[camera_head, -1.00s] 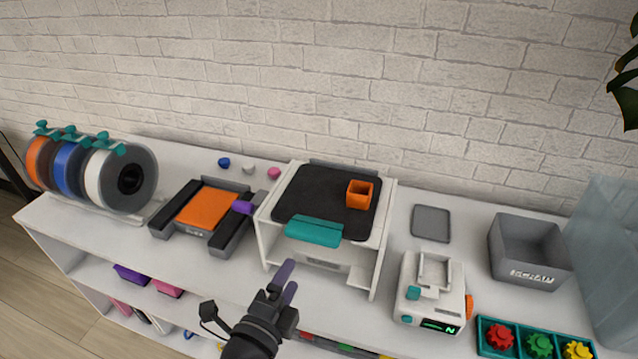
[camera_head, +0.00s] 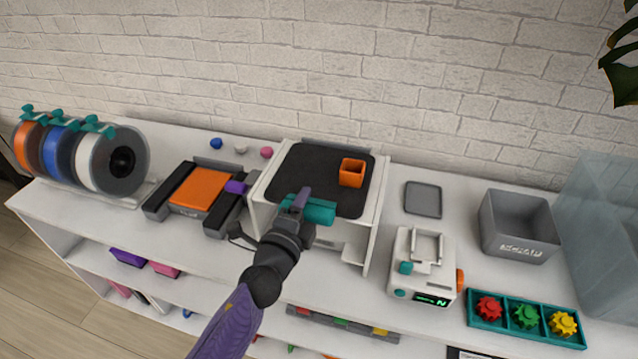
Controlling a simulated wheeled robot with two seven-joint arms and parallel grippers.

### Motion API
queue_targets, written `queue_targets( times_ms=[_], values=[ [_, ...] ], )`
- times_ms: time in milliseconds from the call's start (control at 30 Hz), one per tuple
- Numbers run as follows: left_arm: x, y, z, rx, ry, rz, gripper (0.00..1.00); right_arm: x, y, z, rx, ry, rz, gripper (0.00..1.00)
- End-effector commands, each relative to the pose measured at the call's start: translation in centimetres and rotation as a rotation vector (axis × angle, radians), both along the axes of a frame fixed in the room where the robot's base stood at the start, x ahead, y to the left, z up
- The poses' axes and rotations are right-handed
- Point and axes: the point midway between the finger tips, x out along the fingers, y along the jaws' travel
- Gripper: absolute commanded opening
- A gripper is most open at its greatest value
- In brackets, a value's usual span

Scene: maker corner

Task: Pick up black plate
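The black plate (camera_head: 322,170) lies flat on top of a white open-fronted stand (camera_head: 361,243). A teal tab (camera_head: 320,211) sits at its front edge. A small orange open box (camera_head: 352,173) stands on the plate's right part. My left gripper (camera_head: 301,201) is at the plate's front edge, over the left part of the teal tab. Its fingers overlap the tab in this view; I cannot tell whether they are shut on it. My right gripper is not in view.
A dark frame with an orange pad (camera_head: 202,190) stands left of the stand, and filament spools (camera_head: 112,162) further left. A white device (camera_head: 424,265), a grey scrap bin (camera_head: 518,227) and a teal gear tray (camera_head: 525,318) stand to the right. A grey flat pad (camera_head: 423,199) lies behind the device.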

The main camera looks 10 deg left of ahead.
Motion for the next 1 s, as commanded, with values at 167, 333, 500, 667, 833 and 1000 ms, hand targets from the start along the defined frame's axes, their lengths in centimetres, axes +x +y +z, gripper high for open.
queue_targets(
  times_ms=[167,333,500,667,833,1000],
  values=[
    [0.0,0.0,0.0,0.000,0.000,0.000,0.07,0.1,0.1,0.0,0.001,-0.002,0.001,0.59],
    [0.0,0.0,0.0,0.000,0.000,0.000,0.00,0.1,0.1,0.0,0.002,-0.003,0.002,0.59],
    [0.0,0.0,0.0,0.000,-0.001,0.000,0.00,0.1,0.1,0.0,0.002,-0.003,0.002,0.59],
    [0.0,0.0,3.2,0.002,-0.004,-0.002,0.00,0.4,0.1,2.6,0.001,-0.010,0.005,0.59],
    [0.0,0.0,8.0,0.003,-0.004,-0.001,0.00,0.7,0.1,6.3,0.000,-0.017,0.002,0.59],
    [0.0,0.0,10.1,0.002,-0.003,0.000,0.00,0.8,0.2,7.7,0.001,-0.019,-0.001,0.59]
  ],
)
